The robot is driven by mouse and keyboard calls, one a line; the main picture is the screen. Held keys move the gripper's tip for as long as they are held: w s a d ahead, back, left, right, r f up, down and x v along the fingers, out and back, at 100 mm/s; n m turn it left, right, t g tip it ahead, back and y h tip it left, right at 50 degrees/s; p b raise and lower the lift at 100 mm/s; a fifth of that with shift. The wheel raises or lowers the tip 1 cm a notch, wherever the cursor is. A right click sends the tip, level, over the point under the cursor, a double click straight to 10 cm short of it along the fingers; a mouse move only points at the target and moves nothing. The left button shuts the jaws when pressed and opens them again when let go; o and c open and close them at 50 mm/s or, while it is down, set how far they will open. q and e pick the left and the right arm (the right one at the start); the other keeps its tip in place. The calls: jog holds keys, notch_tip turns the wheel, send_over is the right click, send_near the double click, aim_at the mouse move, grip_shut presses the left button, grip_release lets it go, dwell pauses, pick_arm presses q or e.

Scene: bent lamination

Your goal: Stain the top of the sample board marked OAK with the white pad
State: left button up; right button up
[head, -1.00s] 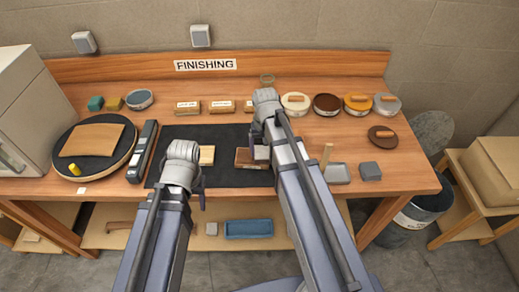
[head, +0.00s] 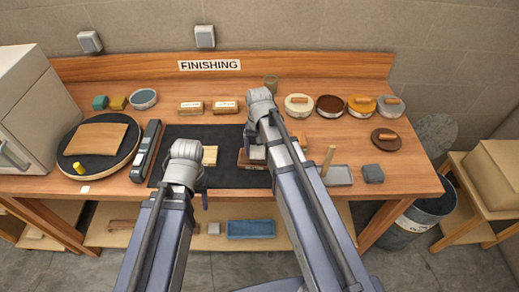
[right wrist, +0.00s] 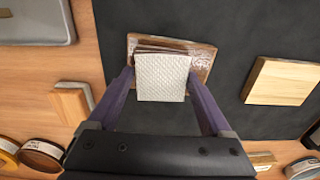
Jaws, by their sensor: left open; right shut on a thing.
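My right gripper (right wrist: 162,72) is shut on the white pad (right wrist: 163,82), which has a fine textured face. The pad covers part of a brown, glossy-looking board (right wrist: 203,62) in the right wrist view; I cannot tell whether they touch. In the head view this board (head: 246,164) lies on the dark mat, partly behind my right arm. A pale wood board (right wrist: 283,82) lies apart from it on the mat, partly behind my left arm in the head view (head: 210,154). My left gripper (head: 203,191) is open and empty near the mat's front. I cannot read OAK on either board.
Labelled wooden blocks (head: 225,106) stand behind the dark mat (head: 230,133). Several round tins (head: 330,105) line the back right. A round turntable (head: 72,163) with a wood panel is left.

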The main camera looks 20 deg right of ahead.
aim_at(259, 152)
jog(key=shift+r+p, duration=2.65)
jog(key=shift+r, duration=0.25)
notch_tip(259, 152, up, 3)
jog(key=p, duration=0.3)
notch_tip(259, 152, down, 6)
jog(key=b, duration=0.6)
jog(key=shift+f, duration=0.15)
jog(key=shift+r, duration=0.2)
